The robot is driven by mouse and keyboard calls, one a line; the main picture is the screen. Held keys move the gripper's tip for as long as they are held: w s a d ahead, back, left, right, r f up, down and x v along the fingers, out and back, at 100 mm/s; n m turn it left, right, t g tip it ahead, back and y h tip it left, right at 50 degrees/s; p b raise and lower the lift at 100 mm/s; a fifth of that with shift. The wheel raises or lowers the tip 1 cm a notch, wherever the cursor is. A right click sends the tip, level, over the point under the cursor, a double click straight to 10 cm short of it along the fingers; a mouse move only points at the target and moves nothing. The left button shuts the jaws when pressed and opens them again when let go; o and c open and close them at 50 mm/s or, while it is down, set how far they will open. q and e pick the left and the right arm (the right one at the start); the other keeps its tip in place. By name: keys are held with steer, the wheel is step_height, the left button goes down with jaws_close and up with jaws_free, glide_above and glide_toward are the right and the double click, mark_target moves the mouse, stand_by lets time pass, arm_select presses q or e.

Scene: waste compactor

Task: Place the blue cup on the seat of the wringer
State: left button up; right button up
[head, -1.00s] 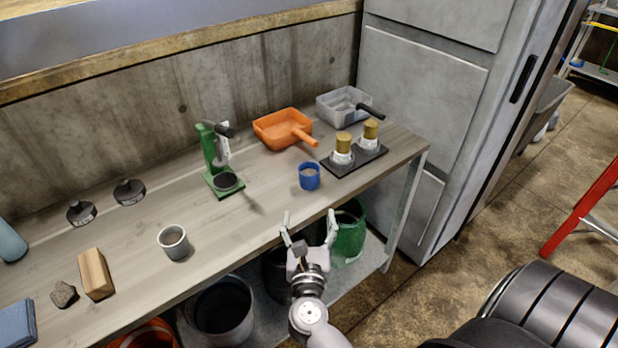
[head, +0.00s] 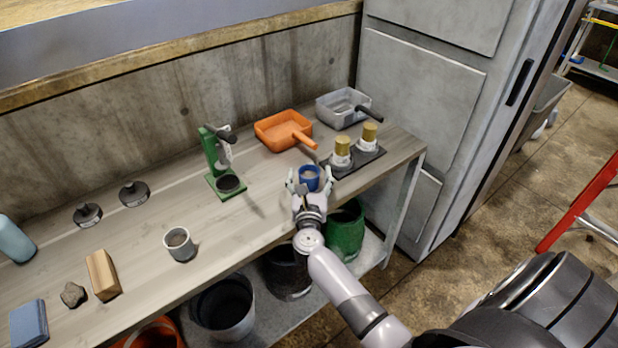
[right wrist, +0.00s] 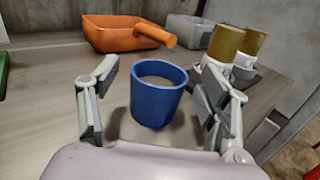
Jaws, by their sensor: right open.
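The blue cup (head: 310,176) stands upright on the bench near its front right part. In the right wrist view the cup (right wrist: 158,98) is between the two fingers, with a gap on each side. My right gripper (head: 310,184) is open around the cup; its fingers (right wrist: 158,105) do not appear to touch it. The green wringer (head: 213,160) stands on the bench to the left of the cup, with a dark round seat (head: 229,183) on its green base. The seat looks empty. My left gripper is not in view.
An orange pan (head: 283,130) and a grey pan (head: 343,106) lie behind the cup. A black tray (head: 368,157) with two gold-topped white items is right of it. A grey cup (head: 179,244) stands farther left. The bench between cup and wringer is clear.

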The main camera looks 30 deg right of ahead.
steer(key=shift+w+d+f, duration=0.1)
steer(key=shift+w+d, duration=0.25)
steer(key=shift+w, duration=0.25)
steer(key=shift+c, duration=0.5)
steer(key=c, duration=1.3)
